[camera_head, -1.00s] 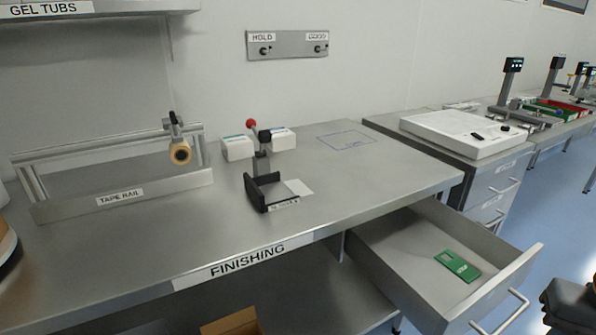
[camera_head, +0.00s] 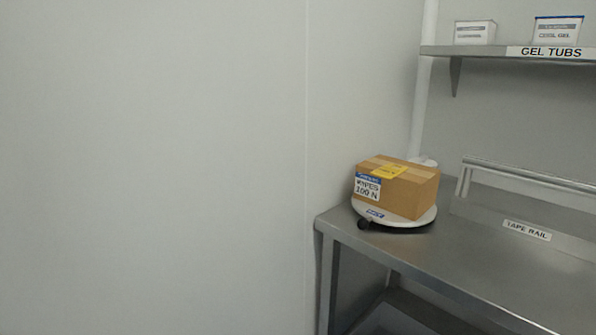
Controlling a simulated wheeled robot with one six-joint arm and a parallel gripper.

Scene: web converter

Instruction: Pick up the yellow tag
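A yellow tag (camera_head: 388,171) lies on the top of a brown cardboard box (camera_head: 412,194), near its front left edge. The box carries a white and blue label (camera_head: 367,187) reading "WIPES 100 N" on its left face. The box sits on a round white turntable or scale (camera_head: 405,221) at the left end of the steel bench. My gripper is not in view, so its state and its distance from the tag do not show.
The steel bench (camera_head: 490,255) runs right, with the tape rail (camera_head: 527,230) beside the box. A shelf (camera_head: 476,50) with gel tubs (camera_head: 557,30) hangs above at the right. A bare wall (camera_head: 150,170) fills the left.

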